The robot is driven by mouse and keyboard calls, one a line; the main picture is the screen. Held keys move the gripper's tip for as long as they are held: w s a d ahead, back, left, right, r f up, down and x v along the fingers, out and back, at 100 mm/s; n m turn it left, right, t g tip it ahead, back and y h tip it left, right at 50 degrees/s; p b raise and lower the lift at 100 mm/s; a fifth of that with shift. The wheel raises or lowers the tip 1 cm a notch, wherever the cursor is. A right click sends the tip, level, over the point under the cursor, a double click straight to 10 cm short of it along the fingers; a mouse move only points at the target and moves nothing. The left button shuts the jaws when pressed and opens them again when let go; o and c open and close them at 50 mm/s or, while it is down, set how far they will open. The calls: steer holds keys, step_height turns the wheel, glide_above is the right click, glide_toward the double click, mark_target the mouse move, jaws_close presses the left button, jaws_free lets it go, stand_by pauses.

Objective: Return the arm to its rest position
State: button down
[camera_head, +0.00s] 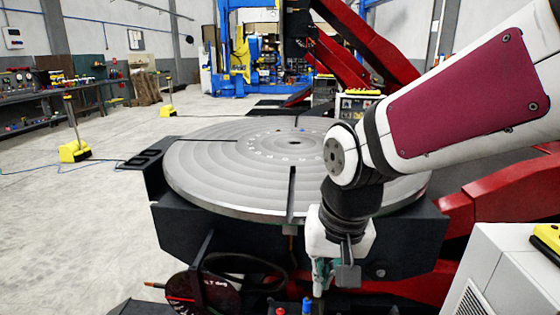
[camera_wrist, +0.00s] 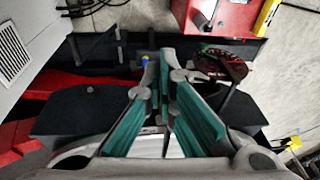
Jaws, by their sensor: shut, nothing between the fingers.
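My arm reaches in from the right in the head view, bent down at the wrist. My gripper (camera_head: 322,280) hangs in front of the near edge of the positioner's round grey table (camera_head: 225,165), fingers pointing down. In the wrist view, the teal-lined fingers of my gripper (camera_wrist: 165,62) come together at the tips with nothing held between them. The positioner's dark body (camera_head: 190,228) is right behind the gripper; I cannot tell whether they touch. The round table lies about level, and a narrow dark slot in it runs toward the gripper.
A dark red handwheel (camera_head: 203,292) is left of the gripper, and it also shows in the wrist view (camera_wrist: 222,65). Red and blue knobs (camera_head: 307,305) sit below. A white cabinet (camera_head: 510,270) stands at right. The floor (camera_head: 80,210) at left is mostly open, with yellow-based posts (camera_head: 74,150) and a cable.

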steer(key=s+d+r+t+p, duration=0.1)
steer(key=s+d+r, duration=0.2)
steer(key=s+d, duration=0.3)
steer(key=s+d+r+t+h+p, duration=0.1)
steer(key=s+d+r, duration=0.3)
steer(key=s+d, duration=0.2)
steer(key=s, duration=0.2)
steer(key=shift+s+d+r, duration=0.25)
steer(key=shift+s, duration=0.1)
steer(key=shift+a, duration=0.1)
